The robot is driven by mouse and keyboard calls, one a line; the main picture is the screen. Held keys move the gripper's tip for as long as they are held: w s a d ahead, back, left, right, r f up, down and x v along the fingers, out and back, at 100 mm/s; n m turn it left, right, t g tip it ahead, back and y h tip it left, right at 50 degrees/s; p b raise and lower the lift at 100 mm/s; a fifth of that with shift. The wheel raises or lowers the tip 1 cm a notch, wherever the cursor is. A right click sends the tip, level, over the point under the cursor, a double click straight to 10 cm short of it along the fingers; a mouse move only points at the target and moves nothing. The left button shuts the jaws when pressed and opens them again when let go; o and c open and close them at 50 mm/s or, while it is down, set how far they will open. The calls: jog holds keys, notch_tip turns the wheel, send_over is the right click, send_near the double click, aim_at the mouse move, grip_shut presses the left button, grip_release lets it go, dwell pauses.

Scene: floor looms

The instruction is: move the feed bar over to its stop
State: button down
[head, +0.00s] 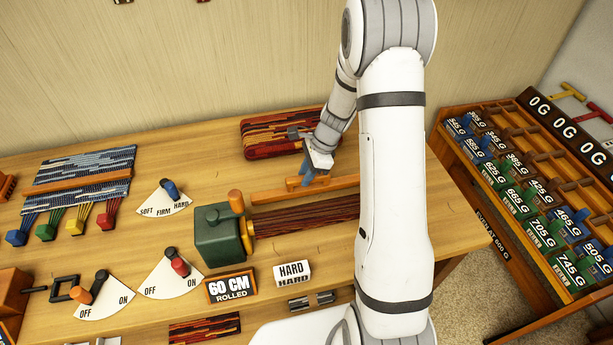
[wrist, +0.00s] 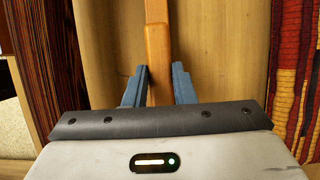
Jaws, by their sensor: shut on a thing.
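An orange wooden bar, which I take to be the feed bar (head: 345,182), lies behind the dark red striped roll (head: 305,214). My gripper (head: 307,181) reaches down to it, with blue fingers at the bar's left part. In the wrist view the bar (wrist: 158,60) runs up from between the two blue fingers (wrist: 160,88), which are shut on it. The bar's right end is hidden behind my arm in the head view. I cannot make out which part is its stop.
A green box (head: 218,238) with an orange knob stands at the roll's left end. A folded red striped cloth (head: 270,137) lies behind the bar. Dial levers and signs stand left and in front. A rack of labelled weights (head: 545,190) stands right.

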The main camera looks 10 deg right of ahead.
jog(key=w+p, duration=0.1)
jog(key=w, duration=1)
jog(key=shift+w, duration=0.35)
jog(key=shift+w+r, duration=0.15)
jog(key=c, duration=1.3)
grip_release()
jog(key=shift+w, duration=0.1)
jog(key=shift+o, duration=0.5)
jog(key=v, duration=0.7)
jog(key=shift+r+b, duration=0.35)
jog(key=shift+b, duration=0.1)
jog(key=shift+d, duration=0.1)
